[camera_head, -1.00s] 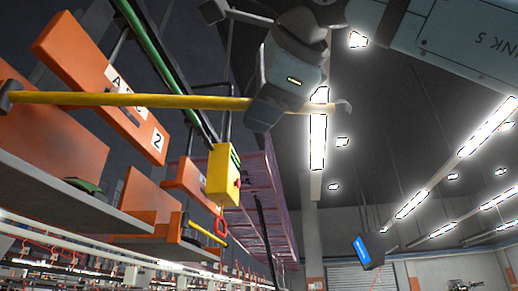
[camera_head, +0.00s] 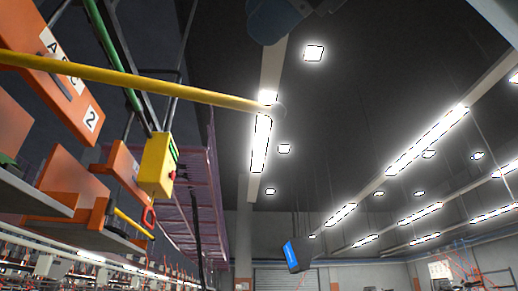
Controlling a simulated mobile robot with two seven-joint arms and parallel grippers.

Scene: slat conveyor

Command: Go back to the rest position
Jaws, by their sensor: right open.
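My right gripper (camera_head: 276,20) shows only in part at the top edge of the head view, as a dark blue-grey piece cut off by the frame. It is open, and I see nothing held in it. Its fingertips are not clearly visible. It is above the end of a yellow bar, apart from it in the picture. My left gripper is not in view.
The yellow bar (camera_head: 130,78) crosses from the left. Orange plates (camera_head: 75,90) and a yellow box with a red button (camera_head: 157,168) are at left. A hanging screen (camera_head: 297,255) is at lower middle. Dark ceiling (camera_head: 360,100) fills the right.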

